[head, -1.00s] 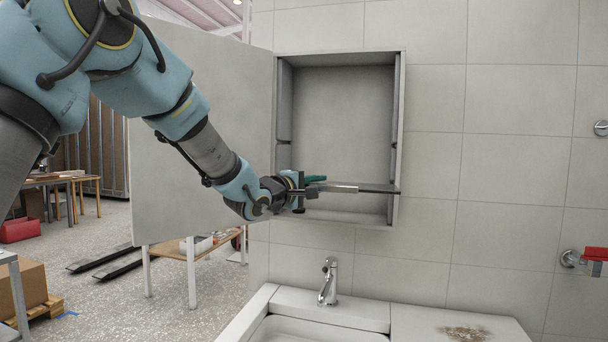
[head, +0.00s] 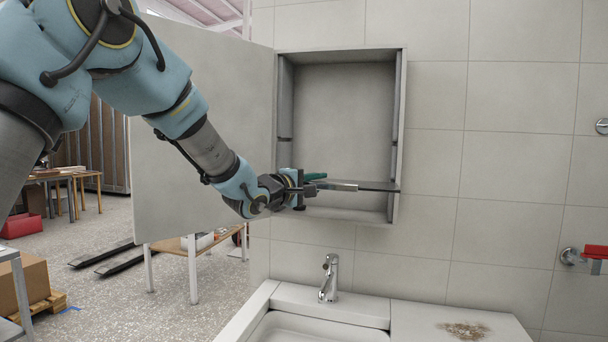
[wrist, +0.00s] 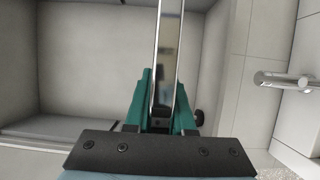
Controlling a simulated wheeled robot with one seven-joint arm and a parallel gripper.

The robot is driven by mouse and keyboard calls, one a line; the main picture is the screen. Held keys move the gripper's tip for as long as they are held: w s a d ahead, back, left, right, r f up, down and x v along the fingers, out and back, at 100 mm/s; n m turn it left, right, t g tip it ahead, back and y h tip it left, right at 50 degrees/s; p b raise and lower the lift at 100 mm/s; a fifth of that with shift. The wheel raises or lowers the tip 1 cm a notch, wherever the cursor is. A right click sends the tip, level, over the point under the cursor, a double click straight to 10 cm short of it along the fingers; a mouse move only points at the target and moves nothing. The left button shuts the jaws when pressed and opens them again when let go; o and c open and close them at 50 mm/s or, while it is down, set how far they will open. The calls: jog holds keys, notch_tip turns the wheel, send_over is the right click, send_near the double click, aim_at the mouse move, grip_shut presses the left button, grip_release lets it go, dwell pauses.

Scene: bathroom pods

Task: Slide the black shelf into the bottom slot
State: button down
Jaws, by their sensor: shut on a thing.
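The black shelf (head: 372,186) is a thin, dark, roughly level panel at the lower opening of the wall cabinet (head: 401,110). Its right end is at the cabinet's right side wall. My gripper (head: 318,184) is shut on the shelf's front edge, near the cabinet's lower left. In the wrist view the shelf (wrist: 170,50) shows edge-on as a shiny strip between the green fingers of my gripper (wrist: 165,112). The cabinet's interior floor (head: 350,213) lies below the shelf. The shelf's left end is hidden by my gripper.
The open cabinet door (head: 200,130) stands to the left, behind my arm. A chrome faucet (head: 329,278) and a sink (head: 310,328) are below the cabinet. A red-handled fixture (head: 594,252) is on the right wall. The upper cabinet is empty.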

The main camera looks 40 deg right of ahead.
jog(key=shift+w+a+r+g+p, duration=0.15)
jog(key=shift+w+g+p, duration=0.15)
jog(key=shift+p, duration=0.7)
dwell(0.5)
jog(key=w+d+p, duration=0.7)
jog(key=d+p, duration=0.1)
jog(key=d, duration=0.3)
jog(key=shift+w+d, duration=0.15)
jog(key=shift+d, duration=0.15)
dwell(5.1)
